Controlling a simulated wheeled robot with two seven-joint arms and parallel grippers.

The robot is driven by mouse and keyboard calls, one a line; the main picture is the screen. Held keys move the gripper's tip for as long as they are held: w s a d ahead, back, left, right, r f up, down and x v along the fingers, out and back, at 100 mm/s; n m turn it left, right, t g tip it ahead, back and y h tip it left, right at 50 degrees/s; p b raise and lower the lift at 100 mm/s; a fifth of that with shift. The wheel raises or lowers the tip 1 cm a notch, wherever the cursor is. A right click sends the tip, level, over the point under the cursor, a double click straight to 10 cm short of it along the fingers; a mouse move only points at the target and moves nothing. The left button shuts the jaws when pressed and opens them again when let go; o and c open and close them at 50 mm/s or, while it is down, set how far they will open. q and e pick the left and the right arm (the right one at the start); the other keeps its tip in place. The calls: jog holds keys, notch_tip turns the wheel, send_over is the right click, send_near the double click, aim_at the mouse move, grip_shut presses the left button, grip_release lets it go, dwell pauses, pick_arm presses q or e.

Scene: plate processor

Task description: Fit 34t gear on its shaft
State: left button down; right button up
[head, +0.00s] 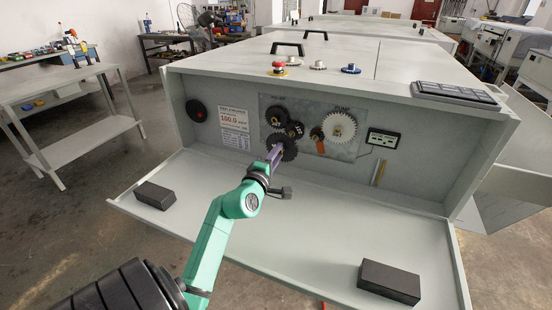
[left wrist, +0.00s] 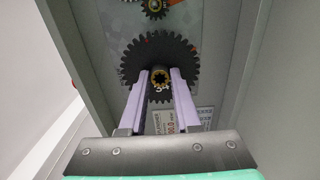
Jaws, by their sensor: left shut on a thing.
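My left gripper (head: 274,156) reaches into the open front of the grey machine. It is shut on the hub of a large black gear (head: 289,150), which I take to be the 34t gear. In the left wrist view the gear (left wrist: 183,52) faces me, and the two pale purple fingers (left wrist: 160,92) stand either side of its hub with a brass-coloured toothed bore (left wrist: 158,76). The gear is at the back panel (head: 270,101), below the other black gears. Its shaft is hidden, and I cannot tell whether the gear is on it. My right gripper is not in view.
A small display (head: 383,138) is to the right. Black blocks (head: 154,195) (head: 389,281) lie on the lowered door (head: 300,225), otherwise mostly clear.

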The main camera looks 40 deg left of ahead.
pick_arm(q)
jog(key=b+x, duration=0.1)
jog(key=x, duration=0.4)
jog(key=shift+w+b, duration=0.15)
jog(key=shift+b, duration=0.2)
jog(key=shift+r+p, duration=0.1)
jog(key=shift+p, duration=0.2)
dwell(0.9)
jog(key=shift+p, duration=0.3)
